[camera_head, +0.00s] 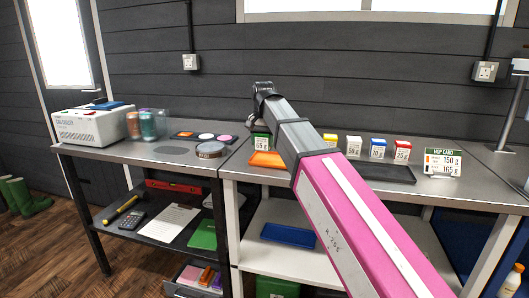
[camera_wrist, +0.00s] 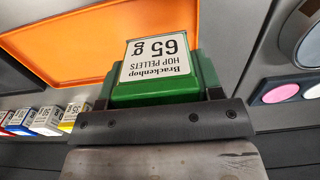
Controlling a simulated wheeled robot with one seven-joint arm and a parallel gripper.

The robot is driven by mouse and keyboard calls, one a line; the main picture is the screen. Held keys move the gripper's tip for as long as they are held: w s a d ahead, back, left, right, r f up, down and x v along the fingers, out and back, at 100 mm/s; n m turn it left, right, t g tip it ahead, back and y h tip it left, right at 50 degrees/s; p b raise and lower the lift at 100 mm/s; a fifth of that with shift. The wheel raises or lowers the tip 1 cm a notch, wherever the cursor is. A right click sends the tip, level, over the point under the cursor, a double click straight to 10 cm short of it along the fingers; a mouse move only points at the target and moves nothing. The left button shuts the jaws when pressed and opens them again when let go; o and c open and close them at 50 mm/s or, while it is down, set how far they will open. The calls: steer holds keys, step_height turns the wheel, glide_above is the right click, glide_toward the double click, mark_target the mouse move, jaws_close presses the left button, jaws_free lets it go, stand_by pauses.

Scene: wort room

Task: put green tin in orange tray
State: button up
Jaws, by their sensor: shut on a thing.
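The green tin (camera_wrist: 155,93), with a white "Brackenhop hop pellets 65 g" label, is between the fingers of my gripper (camera_wrist: 160,98), which is shut on it. In the head view, the tin (camera_head: 261,143) shows just behind the orange tray (camera_head: 267,160). The shallow tray also shows at the upper left of the wrist view (camera_wrist: 50,45), and the tin overlaps its edge there. I cannot tell whether the tin is over the tray or beside it, or touching anything. My arm hides most of my gripper in the head view.
A hop card (camera_head: 441,162) stands farther right. A round lidded tin (camera_head: 211,150) and a dark palette with coloured discs (camera_head: 203,136) are left of the tray.

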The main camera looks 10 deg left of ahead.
mark_target(264, 160)
steer(key=shift+w+d+f, duration=0.15)
steer(key=shift+w+f, duration=0.2)
steer(key=shift+w, duration=0.05)
steer(key=shift+f, duration=1.9)
steer(key=shift+f, duration=0.15)
steer(key=o, duration=1.1)
steer(key=shift+c, duration=0.2)
step_height(264, 160, up, 12)
steer(key=shift+r, duration=0.15)
